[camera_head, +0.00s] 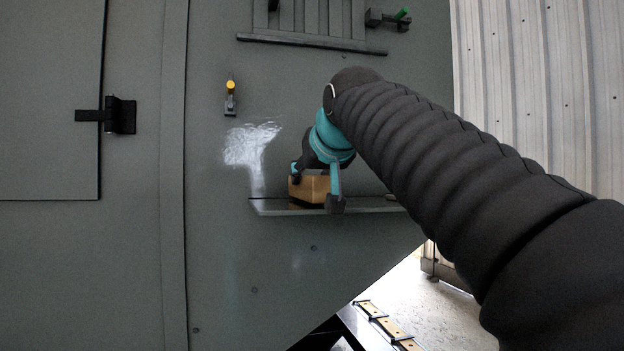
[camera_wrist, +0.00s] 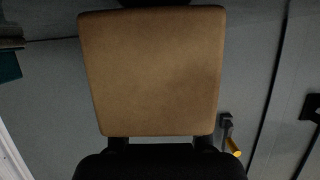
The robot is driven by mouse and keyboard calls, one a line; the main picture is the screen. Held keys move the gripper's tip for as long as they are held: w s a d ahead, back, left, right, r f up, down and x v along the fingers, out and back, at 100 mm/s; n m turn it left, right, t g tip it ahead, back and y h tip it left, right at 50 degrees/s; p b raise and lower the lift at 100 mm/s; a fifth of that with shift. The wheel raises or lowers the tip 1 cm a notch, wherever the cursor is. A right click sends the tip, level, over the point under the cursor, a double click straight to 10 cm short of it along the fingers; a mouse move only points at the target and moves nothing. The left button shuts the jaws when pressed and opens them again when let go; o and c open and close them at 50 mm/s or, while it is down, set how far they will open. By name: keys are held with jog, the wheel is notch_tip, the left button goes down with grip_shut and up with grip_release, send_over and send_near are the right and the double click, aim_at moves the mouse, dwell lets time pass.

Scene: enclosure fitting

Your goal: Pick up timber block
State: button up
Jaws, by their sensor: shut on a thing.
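The timber block (camera_head: 312,188) is a tan-brown wooden block at the narrow shelf on the grey panel. My gripper (camera_head: 316,190), teal and black, reaches in from the right and is shut on the block, with fingers on either side of it. The head view does not clearly show whether the block's underside touches the shelf. In the wrist view the block (camera_wrist: 152,72) fills the middle of the picture, its broad face towards the camera, with dark gripper parts at its top and bottom edges.
The narrow shelf (camera_head: 275,208) runs beneath the block. A yellow-topped fitting (camera_head: 230,98) sits on the panel to the upper left, and a slatted vent (camera_head: 312,30) is above. A hinged door (camera_head: 48,100) is at far left. A rail with light pieces (camera_head: 385,325) lies below right.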

notch_tip(320, 180, up, 5)
jog(key=shift+r+p, duration=0.1)
jog(key=shift+p, duration=1.1)
jog(key=shift+w+r, duration=0.1)
jog(key=shift+r, duration=1.95)
